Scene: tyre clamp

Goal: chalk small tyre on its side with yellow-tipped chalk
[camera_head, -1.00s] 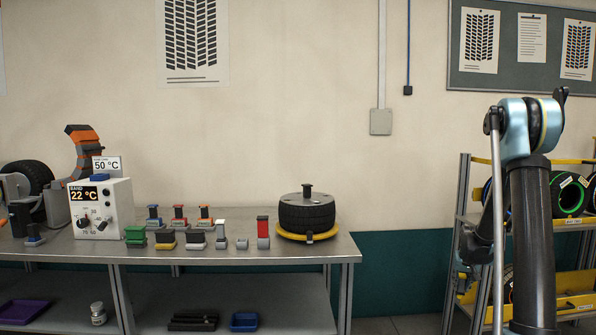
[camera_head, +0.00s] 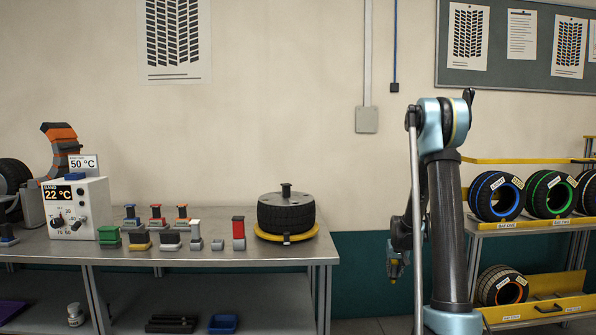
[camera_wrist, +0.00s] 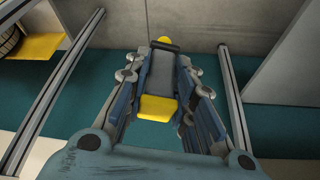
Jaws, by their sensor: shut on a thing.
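My gripper (camera_wrist: 168,75) is shut on the yellow-tipped chalk (camera_wrist: 162,78), a grey stick with a small yellow tip at its far end and a yellow block at the near end. A dark tyre (camera_head: 286,215) lies flat on a yellow-rimmed stand on the bench. Blue-ringed (camera_head: 497,196) and green-ringed (camera_head: 549,193) tyres stand on the rack, with a smaller-looking orange-marked tyre (camera_head: 502,286) below. I cannot tell which is the small tyre.
The grey bench (camera_head: 200,255) holds several coloured blocks, a temperature box (camera_head: 77,209) and an orange-black clamp (camera_head: 60,150). The rack (camera_head: 535,225) stands at the right. The wrist view shows metal posts on both sides (camera_wrist: 50,90) (camera_wrist: 235,100).

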